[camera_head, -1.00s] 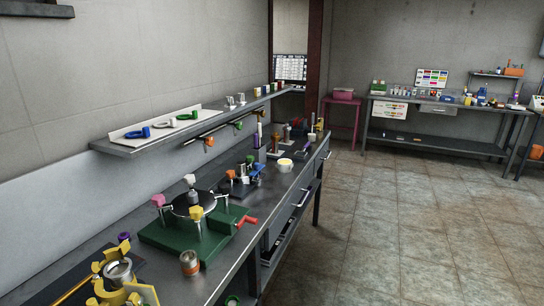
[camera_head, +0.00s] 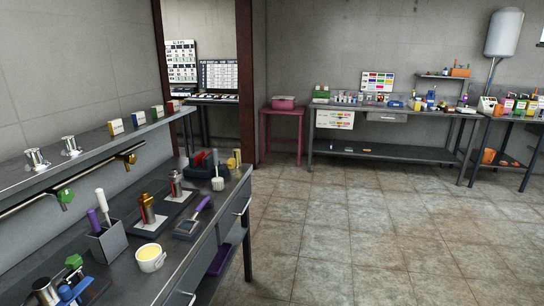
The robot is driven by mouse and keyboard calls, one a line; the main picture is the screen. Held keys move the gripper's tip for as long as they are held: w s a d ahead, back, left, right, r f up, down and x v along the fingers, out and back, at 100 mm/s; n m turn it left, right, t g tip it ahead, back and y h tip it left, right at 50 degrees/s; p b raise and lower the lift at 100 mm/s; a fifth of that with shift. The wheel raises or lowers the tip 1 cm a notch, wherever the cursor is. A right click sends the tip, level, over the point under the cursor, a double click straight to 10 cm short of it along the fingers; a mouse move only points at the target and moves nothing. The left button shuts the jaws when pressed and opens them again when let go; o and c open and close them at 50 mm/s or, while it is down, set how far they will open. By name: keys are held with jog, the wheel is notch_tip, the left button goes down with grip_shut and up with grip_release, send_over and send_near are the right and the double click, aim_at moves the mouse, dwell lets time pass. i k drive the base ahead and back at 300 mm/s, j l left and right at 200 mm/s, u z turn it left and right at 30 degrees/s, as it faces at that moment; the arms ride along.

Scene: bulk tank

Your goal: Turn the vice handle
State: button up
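I cannot make out a vice or its handle in the head view now. The near workbench (camera_head: 150,283) runs along the left side. At its lower left edge stands a partly cut-off device with a metal cylinder (camera_head: 45,291), a blue part (camera_head: 72,294) and a green knob (camera_head: 74,262); I cannot tell whether it is a vice. My gripper and arm are not in view.
A cream-filled cup (camera_head: 150,258), a grey holder (camera_head: 105,242) and a purple-handled tool (camera_head: 195,218) are on the bench. A shelf (camera_head: 95,150) hangs above it. A far table (camera_head: 385,152) and a pink stand (camera_head: 282,118) line the back wall. The tiled floor (camera_head: 340,235) is clear.

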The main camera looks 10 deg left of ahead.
aim_at(231, 162)
jog(key=i+u, duration=0.15)
jog(key=i, duration=0.45)
jog(key=i+l+u, duration=0.15)
jog(key=i, duration=0.5)
jog(key=i+l+u, duration=0.15)
jog(key=i, duration=0.45)
